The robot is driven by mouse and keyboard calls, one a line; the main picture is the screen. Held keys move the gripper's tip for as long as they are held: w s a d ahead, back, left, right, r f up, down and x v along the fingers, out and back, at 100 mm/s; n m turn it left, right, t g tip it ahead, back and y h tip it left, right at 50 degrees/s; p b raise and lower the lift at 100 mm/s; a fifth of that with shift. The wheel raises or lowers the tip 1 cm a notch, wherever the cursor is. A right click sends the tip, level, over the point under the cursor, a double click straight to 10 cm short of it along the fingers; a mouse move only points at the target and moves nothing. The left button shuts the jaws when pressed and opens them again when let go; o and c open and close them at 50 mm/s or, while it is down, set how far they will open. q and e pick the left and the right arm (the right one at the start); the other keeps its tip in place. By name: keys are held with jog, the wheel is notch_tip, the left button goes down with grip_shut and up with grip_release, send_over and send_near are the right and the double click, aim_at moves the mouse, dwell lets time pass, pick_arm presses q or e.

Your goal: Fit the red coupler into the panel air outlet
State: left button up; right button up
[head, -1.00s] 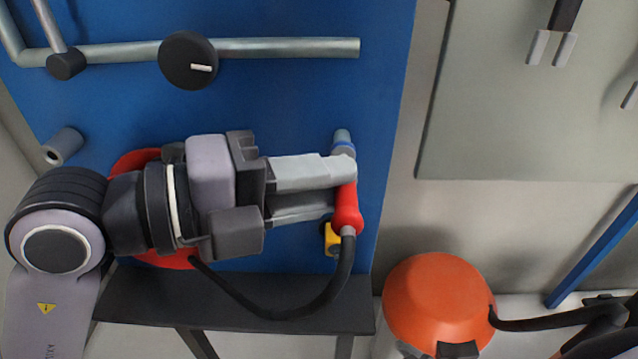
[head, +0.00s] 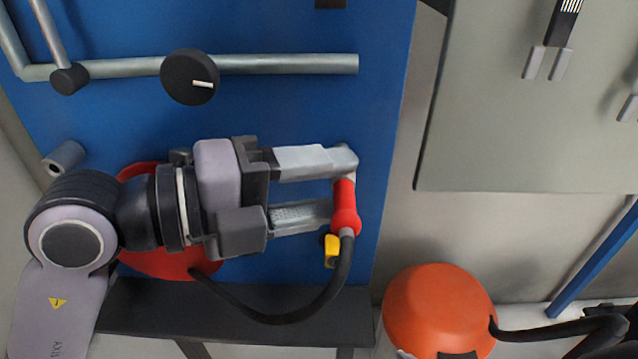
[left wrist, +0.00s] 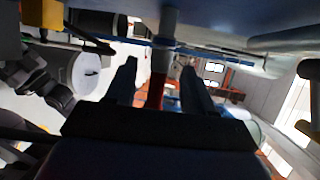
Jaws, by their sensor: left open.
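The red coupler (head: 345,208) stands upright in front of the blue panel (head: 300,110), with a black hose running from its lower end. Its upper end lines up with a grey metal fitting, the panel air outlet, which the upper finger mostly hides in the head view. In the left wrist view the outlet (left wrist: 168,22) lies end to end with the red coupler (left wrist: 156,90); I cannot tell how deeply they are joined. My left gripper (head: 338,187) is open, its fingers on either side of the coupler.
A yellow part (head: 331,250) sits just below left of the coupler. A black knob (head: 190,77) and a metal pipe (head: 290,64) cross the panel above. A dark shelf (head: 230,310) lies below. An orange round body (head: 438,308) stands at lower right.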

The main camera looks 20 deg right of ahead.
pick_arm(q)
jog(key=shift+a, duration=0.65)
jog(key=v, duration=0.6)
jog(key=shift+s+d+b, duration=0.1)
jog(key=shift+b, duration=0.2)
pick_arm(e)
jog(key=shift+s+d+f, duration=0.1)
jog(key=shift+f, duration=0.45)
